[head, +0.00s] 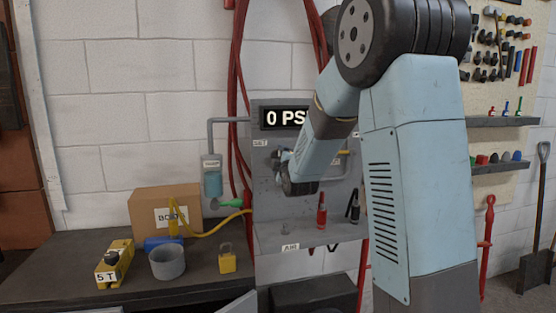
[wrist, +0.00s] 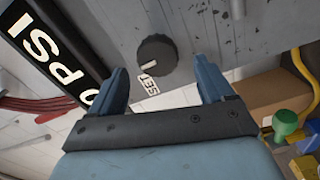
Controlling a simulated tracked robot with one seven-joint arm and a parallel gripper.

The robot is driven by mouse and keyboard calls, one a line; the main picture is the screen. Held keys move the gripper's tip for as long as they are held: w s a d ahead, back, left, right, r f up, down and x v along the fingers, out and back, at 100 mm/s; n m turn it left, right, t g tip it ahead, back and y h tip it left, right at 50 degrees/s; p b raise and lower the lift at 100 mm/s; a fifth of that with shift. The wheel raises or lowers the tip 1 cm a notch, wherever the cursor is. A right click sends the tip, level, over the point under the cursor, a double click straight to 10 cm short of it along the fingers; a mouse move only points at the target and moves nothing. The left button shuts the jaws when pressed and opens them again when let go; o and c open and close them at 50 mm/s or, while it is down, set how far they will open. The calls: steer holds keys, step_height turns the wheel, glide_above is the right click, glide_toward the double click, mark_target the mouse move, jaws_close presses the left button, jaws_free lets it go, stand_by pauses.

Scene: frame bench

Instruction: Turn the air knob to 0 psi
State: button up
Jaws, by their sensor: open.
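The air knob (wrist: 157,55) is a round black dial on the grey panel, with a white mark at its lower left edge near the "SET" label (wrist: 149,84). My gripper (wrist: 157,66) is open, its two blue fingers on either side of the knob in the wrist view, with visible gaps. I cannot tell whether the fingertips reach the knob's depth. The display (head: 285,117) reads "0 PS" in the head view, its right end hidden by my arm. It also shows at the left of the wrist view (wrist: 50,50). In the head view my arm largely covers the knob area.
The grey panel (head: 268,215) has a small ledge with red and black tools. On the bench stand a cardboard box (head: 150,212), a grey cup (head: 167,263), a yellow padlock (head: 227,260) and a yellow pendant (head: 114,262). Red hoses (head: 236,90) hang behind the panel.

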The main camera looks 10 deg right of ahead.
steer(key=s, duration=0.9)
steer(key=shift+s, duration=0.15)
steer(key=s+d+f+m+g, duration=0.1)
steer(key=s+m+g, duration=1.1)
steer(key=s, duration=2.3)
steer(key=m, duration=0.3)
steer(key=shift+d+f, duration=0.15)
steer(key=shift+f, duration=0.05)
